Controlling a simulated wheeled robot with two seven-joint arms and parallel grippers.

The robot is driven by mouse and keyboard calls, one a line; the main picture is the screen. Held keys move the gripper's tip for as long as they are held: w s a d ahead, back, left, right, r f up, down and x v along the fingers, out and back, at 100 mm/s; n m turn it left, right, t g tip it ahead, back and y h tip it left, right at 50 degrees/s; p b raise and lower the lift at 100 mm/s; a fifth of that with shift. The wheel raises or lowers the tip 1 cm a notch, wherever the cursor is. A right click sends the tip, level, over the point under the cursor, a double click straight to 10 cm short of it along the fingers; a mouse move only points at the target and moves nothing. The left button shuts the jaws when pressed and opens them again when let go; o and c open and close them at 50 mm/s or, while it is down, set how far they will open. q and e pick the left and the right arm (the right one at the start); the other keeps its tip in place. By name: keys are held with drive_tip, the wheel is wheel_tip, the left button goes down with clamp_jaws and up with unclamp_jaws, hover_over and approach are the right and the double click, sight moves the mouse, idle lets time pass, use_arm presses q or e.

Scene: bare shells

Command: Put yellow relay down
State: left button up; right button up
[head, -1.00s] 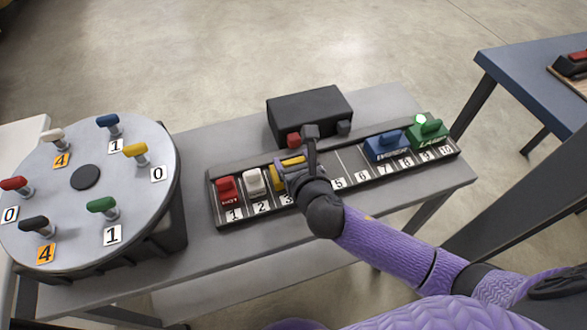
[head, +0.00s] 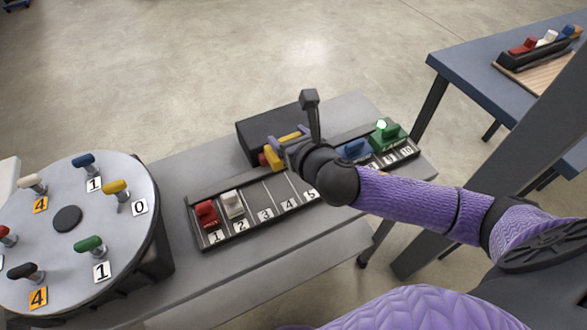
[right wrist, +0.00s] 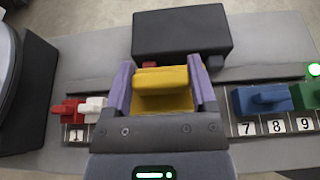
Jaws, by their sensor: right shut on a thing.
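My right gripper (head: 286,147) is shut on the yellow relay (head: 270,158) and holds it raised above the numbered rack (head: 255,228), in front of the black box. In the right wrist view the yellow relay (right wrist: 163,92) sits between the two purple fingers of the gripper (right wrist: 162,80). In the rack, a red relay (head: 206,212) stands at 1 and a white relay (head: 232,204) at 2. Places 3, 4 and 5 look empty. A blue relay (right wrist: 263,100) stands by 7 and 8, and a green one (head: 387,132) at the right end. My arm hides part of the rack.
A black box (head: 256,128) stands behind the rack. A round grey disc (head: 120,240) with several coloured knobs and number cards is at the left. A blue table (head: 470,85) at the back right bears another small rack. Bare grey tabletop lies left of the rack.

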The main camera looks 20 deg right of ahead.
drive_tip(key=d+f+b, duration=0.5)
drive_tip(key=f, duration=0.1)
drive_tip(key=shift+d, duration=0.25)
wheel_tip(320, 180, down, 4)
drive_tip(key=shift+f+b, duration=0.1)
drive_tip(key=shift+b, duration=1.05)
drive_tip(key=shift+r, duration=0.3)
use_arm(q)
drive_tip(key=s+a+f+g, duration=0.1)
drive_tip(key=s+a+f, duration=0.2)
drive_tip(key=f, duration=0.4)
drive_tip(key=shift+s+f, duration=0.25)
drive_tip(key=shift+s, duration=0.05)
use_arm(e)
drive_tip(key=shift+f, duration=0.1)
drive_tip(key=o, duration=0.9)
drive_tip(key=shift+o, duration=1.4)
use_arm(q)
drive_tip(key=shift+w+y, duration=0.3)
drive_tip(key=shift+w, duration=0.15)
use_arm(e)
drive_tip(key=shift+o, duration=0.4)
